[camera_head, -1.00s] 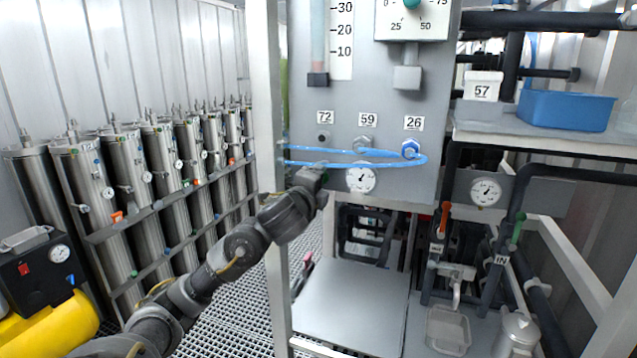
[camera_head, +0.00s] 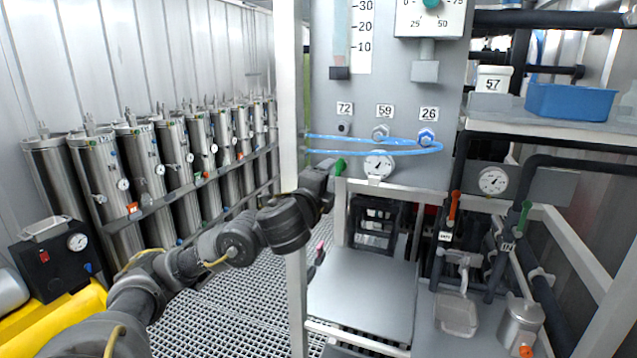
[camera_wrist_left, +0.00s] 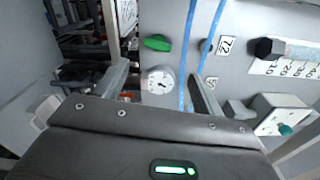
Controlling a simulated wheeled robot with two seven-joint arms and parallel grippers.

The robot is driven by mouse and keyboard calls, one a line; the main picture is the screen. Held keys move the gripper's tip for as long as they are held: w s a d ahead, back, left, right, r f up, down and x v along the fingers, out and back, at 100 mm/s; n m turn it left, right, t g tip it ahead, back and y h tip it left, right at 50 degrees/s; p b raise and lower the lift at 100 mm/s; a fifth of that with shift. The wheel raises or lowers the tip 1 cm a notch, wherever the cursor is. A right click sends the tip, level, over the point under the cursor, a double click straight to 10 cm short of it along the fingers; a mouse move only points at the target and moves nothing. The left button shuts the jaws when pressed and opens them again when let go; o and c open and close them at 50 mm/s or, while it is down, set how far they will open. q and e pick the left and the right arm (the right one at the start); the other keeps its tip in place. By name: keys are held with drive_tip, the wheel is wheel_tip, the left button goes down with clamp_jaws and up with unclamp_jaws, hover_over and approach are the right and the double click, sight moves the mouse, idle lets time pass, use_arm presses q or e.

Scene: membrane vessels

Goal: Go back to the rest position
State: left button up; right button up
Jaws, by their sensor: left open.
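My left gripper (camera_head: 328,172) is in front of the grey panel (camera_head: 455,60), at its lower left edge, below the blue hose (camera_head: 360,146). In the left wrist view the gripper (camera_wrist_left: 162,88) has its fingers spread, with nothing held between them. A green valve handle (camera_head: 340,166) shows just beside the gripper tip; in the left wrist view the handle (camera_wrist_left: 157,43) lies beyond the fingers, apart from them. My right gripper is not in view.
A white frame post (camera_head: 289,100) stands close behind my left arm. A round gauge (camera_head: 378,165) sits right of the gripper. Steel cylinders (camera_head: 150,165) line the left wall. A blue tray (camera_head: 570,102) rests on the right shelf. The grated floor (camera_head: 230,310) is clear.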

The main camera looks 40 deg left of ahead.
use_arm(q)
drive_tip(key=shift+d+f, duration=0.2)
drive_tip(key=shift+f, duration=0.1)
